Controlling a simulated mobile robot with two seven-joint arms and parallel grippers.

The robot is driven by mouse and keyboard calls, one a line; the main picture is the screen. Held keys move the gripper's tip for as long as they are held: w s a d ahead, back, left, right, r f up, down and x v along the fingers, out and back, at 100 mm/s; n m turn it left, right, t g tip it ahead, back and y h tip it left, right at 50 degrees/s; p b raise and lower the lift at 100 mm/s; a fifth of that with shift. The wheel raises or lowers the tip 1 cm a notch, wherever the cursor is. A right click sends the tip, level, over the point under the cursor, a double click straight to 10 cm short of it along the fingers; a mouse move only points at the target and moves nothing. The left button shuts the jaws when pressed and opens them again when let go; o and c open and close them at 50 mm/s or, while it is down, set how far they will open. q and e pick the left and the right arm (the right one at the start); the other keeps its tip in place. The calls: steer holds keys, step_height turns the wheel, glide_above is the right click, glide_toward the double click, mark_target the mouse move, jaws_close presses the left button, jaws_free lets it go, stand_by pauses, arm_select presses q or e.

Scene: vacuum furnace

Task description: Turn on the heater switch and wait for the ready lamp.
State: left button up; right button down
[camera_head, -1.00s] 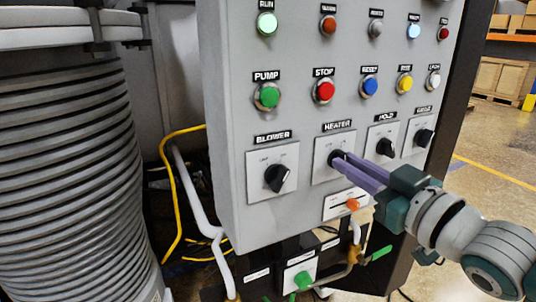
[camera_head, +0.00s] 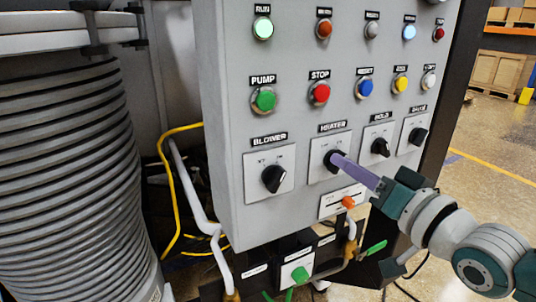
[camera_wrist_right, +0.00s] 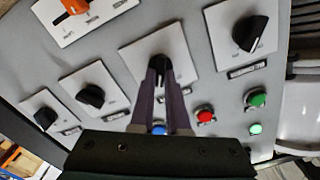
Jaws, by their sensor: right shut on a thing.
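The heater switch (camera_head: 331,161) is a black rotary knob on a light plate labelled HEATER, in the lower row of the grey panel (camera_head: 225,130). My right gripper (camera_head: 338,158) is shut on this knob, its purple fingers reaching in from the right. In the right wrist view the fingers (camera_wrist_right: 160,72) lie on both sides of the knob (camera_wrist_right: 158,62), partly hiding it. In the top lamp row, the RUN lamp (camera_head: 263,29) glows pale green and a pale blue lamp (camera_head: 409,32) looks bright. The other lamp labels are too small to read surely. My left gripper is not in view.
The blower knob (camera_head: 273,179) is left of the heater switch and the hold knob (camera_head: 380,147) right of it. An orange handle (camera_head: 348,202) sits just below. Push buttons such as STOP (camera_head: 319,93) are above. A ribbed grey vessel (camera_head: 70,170) stands at the left.

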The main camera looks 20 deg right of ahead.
stand_by(0.3)
steer(key=c, duration=0.9)
jaws_free()
steer(key=s, duration=1)
steer(key=shift+d+p, duration=0.35)
steer(key=shift+d, duration=0.05)
steer(key=shift+a, duration=0.1)
